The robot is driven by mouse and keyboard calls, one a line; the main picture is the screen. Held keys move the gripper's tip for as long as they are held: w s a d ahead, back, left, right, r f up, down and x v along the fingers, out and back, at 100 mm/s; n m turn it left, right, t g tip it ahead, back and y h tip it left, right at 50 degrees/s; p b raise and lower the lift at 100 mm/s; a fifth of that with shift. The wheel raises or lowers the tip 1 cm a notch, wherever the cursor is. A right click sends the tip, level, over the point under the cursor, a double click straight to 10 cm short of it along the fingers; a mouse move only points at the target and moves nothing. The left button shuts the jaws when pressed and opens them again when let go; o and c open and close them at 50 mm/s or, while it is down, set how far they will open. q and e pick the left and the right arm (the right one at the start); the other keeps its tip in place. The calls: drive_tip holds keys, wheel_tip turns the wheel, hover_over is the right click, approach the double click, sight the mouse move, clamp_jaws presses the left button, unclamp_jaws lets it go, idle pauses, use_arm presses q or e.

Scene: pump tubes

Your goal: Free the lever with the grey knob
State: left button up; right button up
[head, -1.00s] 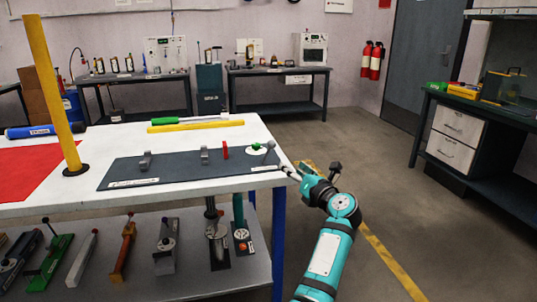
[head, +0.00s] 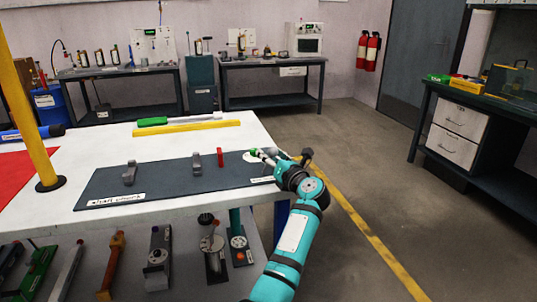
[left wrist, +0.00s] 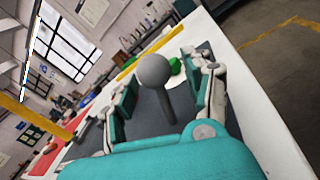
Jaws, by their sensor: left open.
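The lever with the round grey knob (left wrist: 154,71) stands up from the dark mat in the left wrist view. My left gripper (left wrist: 162,88) is open, with one finger on each side of this lever; I cannot tell whether either finger touches it. In the head view my left gripper (head: 266,154) is at the right end of the dark mat (head: 160,184) and hides most of the lever. A green knob (left wrist: 175,66) shows just behind the grey one, above a white disc (head: 248,157). My right gripper is not in view.
Grey clips (head: 129,172) and (head: 197,161) and a red upright piece (head: 220,157) stand on the mat. A yellow bar (head: 187,128) lies behind it. A yellow post (head: 22,110) rises at the left. Several lever devices stand on the lower shelf. The floor at right is clear.

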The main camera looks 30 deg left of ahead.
use_arm(q)
drive_tip(key=shift+c, duration=0.4)
clamp_jaws()
drive_tip(key=shift+f, duration=0.25)
